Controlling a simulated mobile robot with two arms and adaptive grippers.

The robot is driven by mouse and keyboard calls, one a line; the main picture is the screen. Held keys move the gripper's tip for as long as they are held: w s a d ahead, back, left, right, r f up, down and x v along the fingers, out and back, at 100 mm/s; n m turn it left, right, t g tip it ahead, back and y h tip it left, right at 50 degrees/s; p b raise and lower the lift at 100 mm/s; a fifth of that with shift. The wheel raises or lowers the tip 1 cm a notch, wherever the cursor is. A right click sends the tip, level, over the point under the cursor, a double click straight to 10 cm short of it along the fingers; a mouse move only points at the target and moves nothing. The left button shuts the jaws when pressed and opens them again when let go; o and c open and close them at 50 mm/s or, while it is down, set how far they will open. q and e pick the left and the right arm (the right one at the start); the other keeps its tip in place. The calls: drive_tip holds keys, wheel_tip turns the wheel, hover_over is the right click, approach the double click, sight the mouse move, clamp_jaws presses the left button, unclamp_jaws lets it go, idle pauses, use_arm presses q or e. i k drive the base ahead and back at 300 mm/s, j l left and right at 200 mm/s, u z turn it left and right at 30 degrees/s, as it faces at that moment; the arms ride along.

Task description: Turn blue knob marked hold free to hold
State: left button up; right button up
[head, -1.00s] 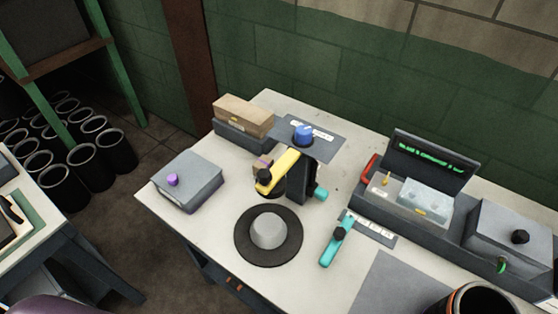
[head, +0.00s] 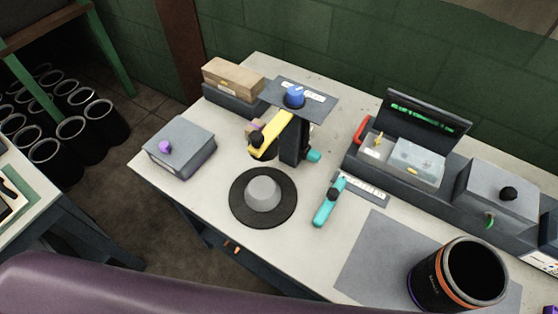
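The blue knob (head: 294,96) sits on a dark plate (head: 315,101) with a white label strip, on top of a dark post (head: 293,146) at the middle of the table. The label's lettering is too small to read, so I cannot tell which way the knob is set. A yellow lever (head: 270,134) with a black knob is on the post's left side. A teal peg (head: 313,156) sticks out at its right. Neither of my grippers shows in the head view.
A round black base with a grey cone (head: 263,193) stands before the post. A teal handle (head: 329,202) lies to its right. Grey boxes with knobs stand left (head: 180,147) and right (head: 497,191). A black cylinder (head: 457,276) stands front right on a grey mat. A purple shape crosses the bottom.

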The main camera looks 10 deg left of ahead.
sight(295, 93)
drive_tip(key=k+j+u, duration=0.25)
drive_tip(key=u, duration=0.15)
drive_tip(key=k+j+u, duration=0.2)
drive_tip(key=j+u, duration=0.25)
drive_tip(key=j, duration=0.05)
